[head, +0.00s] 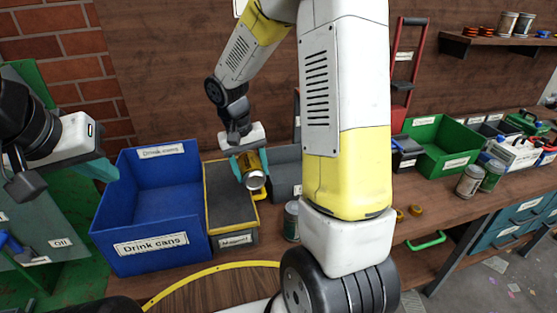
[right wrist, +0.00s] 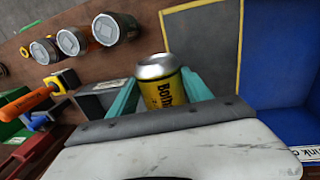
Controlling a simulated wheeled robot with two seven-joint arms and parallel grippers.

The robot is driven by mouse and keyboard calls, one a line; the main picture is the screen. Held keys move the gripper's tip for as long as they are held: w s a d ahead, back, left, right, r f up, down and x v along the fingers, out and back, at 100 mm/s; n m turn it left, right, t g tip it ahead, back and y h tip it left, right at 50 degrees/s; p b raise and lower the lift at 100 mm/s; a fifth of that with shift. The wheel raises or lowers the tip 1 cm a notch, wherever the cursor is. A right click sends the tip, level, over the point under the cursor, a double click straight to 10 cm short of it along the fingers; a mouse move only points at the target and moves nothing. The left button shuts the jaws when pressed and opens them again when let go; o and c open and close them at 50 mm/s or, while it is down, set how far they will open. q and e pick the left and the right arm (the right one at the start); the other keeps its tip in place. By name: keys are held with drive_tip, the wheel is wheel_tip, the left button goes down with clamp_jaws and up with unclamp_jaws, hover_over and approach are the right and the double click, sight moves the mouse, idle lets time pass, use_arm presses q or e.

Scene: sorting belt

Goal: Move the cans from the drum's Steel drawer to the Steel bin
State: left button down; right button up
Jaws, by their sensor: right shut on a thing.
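My right gripper (head: 250,172) is shut on a yellow can (head: 254,182) with a silver end. No drawer or bin labelled Steel can be read in these views.
The blue Drink cans bin (head: 150,249) stands left of the Magnet box and looks empty. A grey container (head: 285,172) and a grey can (head: 291,222) are to its right. A green bin (head: 440,145) and more cans (head: 470,182) stand further right. My right arm hides the middle.

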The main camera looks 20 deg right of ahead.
drive_tip(key=shift+w, duration=0.25)
drive_tip(key=shift+w+d, duration=0.3)
drive_tip(key=w+d+f, duration=0.2)
drive_tip(key=w+d, duration=0.1)
drive_tip(key=d, duration=0.3)
drive_tip(key=w+d+f, duration=0.3)
drive_tip(key=w+d, duration=0.1)
drive_tip(key=d, duration=0.3)
drive_tip(key=shift+d, duration=0.25)
drive_tip(key=shift+w+f, duration=0.1)
drive_tip(key=shift+f, duration=0.05)
drive_tip(key=shift+f, duration=0.45)
drive_tip(key=o, duration=1.3)
